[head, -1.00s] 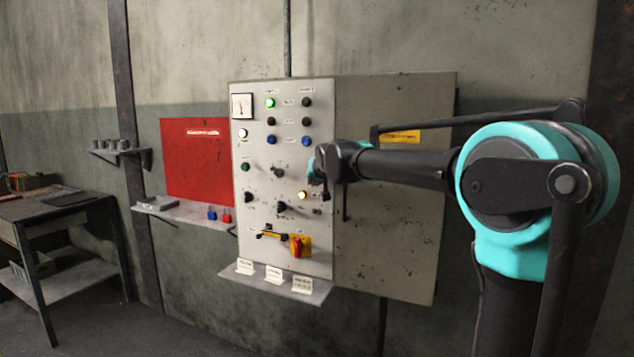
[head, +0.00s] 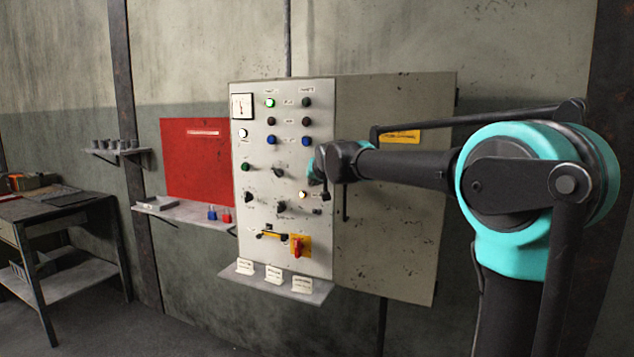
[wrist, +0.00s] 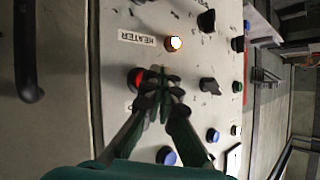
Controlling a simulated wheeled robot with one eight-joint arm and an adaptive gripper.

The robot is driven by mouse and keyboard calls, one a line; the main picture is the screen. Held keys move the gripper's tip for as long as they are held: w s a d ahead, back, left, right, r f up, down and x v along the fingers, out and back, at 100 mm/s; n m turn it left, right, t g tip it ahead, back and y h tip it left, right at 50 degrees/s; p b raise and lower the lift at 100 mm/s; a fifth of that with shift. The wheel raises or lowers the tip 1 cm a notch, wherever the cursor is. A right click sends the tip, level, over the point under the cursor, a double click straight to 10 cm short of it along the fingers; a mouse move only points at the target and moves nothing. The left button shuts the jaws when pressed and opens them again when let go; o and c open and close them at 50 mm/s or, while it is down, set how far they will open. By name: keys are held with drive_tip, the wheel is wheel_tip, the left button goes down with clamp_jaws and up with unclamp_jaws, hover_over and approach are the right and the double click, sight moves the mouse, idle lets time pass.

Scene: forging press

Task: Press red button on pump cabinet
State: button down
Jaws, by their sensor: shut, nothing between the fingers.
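A red button (wrist: 134,79) sits on the pale cabinet panel (head: 250,185), beside the HEATER label (wrist: 137,38) in the wrist view. My gripper (wrist: 157,76) is shut and empty. Its fingertips are at the red button's right edge in that view and partly cover it. I cannot tell whether they touch it or the panel. In the head view my gripper (head: 317,182) is at the panel's right side, above and right of a lit amber lamp (head: 304,195). The red button cannot be made out in the head view. The lamp also shows in the wrist view (wrist: 173,43).
Dark knobs, blue buttons and lamps surround the gripper on the panel. A red-handled switch (head: 297,246) is low on it, above a small shelf (head: 272,281) with label cards. A dark door handle (wrist: 27,55) lies left in the wrist view. A workbench (head: 50,215) stands far left.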

drive_tip(key=shift+w, duration=0.15)
drive_tip(key=shift+w+d, duration=0.15)
drive_tip(key=shift+w, duration=0.1)
drive_tip(key=shift+w+d, duration=0.1)
drive_tip(key=shift+w, duration=0.3)
idle(0.9)
drive_tip(key=shift+s, duration=0.1)
drive_tip(key=shift+s+a, duration=0.25)
drive_tip(key=shift+s, duration=0.45)
drive_tip(key=s, duration=0.1)
drive_tip(key=s+a, duration=0.1)
drive_tip(key=s, duration=0.2)
drive_tip(key=shift+s+a, duration=0.35)
idle(0.6)
